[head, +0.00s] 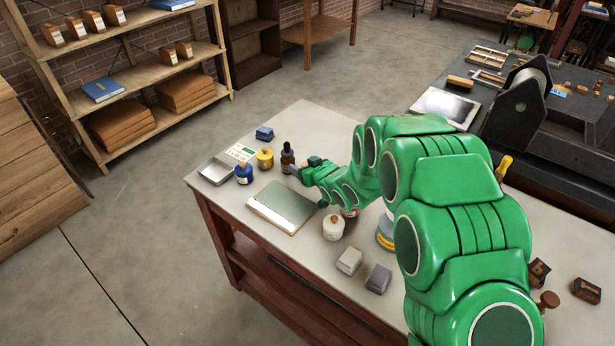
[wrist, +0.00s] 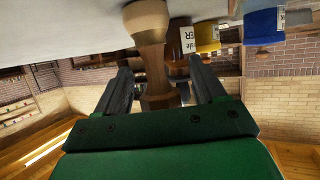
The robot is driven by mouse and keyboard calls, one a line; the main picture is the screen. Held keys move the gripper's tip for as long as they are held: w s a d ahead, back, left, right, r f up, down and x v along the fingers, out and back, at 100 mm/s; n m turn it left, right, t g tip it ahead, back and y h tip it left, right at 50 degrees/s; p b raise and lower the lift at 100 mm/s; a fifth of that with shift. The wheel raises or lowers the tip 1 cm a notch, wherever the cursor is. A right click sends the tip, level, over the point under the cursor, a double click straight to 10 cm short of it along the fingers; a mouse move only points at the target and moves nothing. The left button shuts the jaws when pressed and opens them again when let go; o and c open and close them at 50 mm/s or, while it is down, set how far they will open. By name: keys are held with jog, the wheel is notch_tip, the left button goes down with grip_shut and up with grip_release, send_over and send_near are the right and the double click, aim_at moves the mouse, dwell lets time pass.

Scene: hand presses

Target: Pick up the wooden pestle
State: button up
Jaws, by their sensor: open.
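The wooden pestle (wrist: 150,55) shows in the wrist view, with a pale rounded end near the table and a darker shaft. In that picture its shaft lies between the two dark fingers of my gripper (wrist: 163,88), with gaps visible on both sides. I cannot tell how deep between the fingers it is. In the head view my gripper (head: 301,169) is low over the worktable (head: 300,115), beside the brown bottle. I cannot make out the pestle there; my gripper or arm may hide it.
Near my gripper stand a dark brown bottle (head: 287,159), a yellow jar (head: 265,158), a blue jar (head: 243,174) and a flat grey-green slab (head: 283,206). The table's far corner is clear.

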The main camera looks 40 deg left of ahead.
aim_at(305, 162)
jog(key=shift+c, duration=0.5)
jog(key=c, duration=1.1)
jog(key=shift+r, duration=0.15)
jog(key=shift+r, duration=0.2)
notch_tip(305, 162, up, 3)
jog(key=shift+s+f, duration=0.1)
jog(key=s+d+r, duration=0.6)
jog(key=d, duration=0.1)
jog(key=s+d+r, duration=0.3)
jog(key=shift+d+r, duration=0.2)
jog(key=shift+r, duration=0.15)
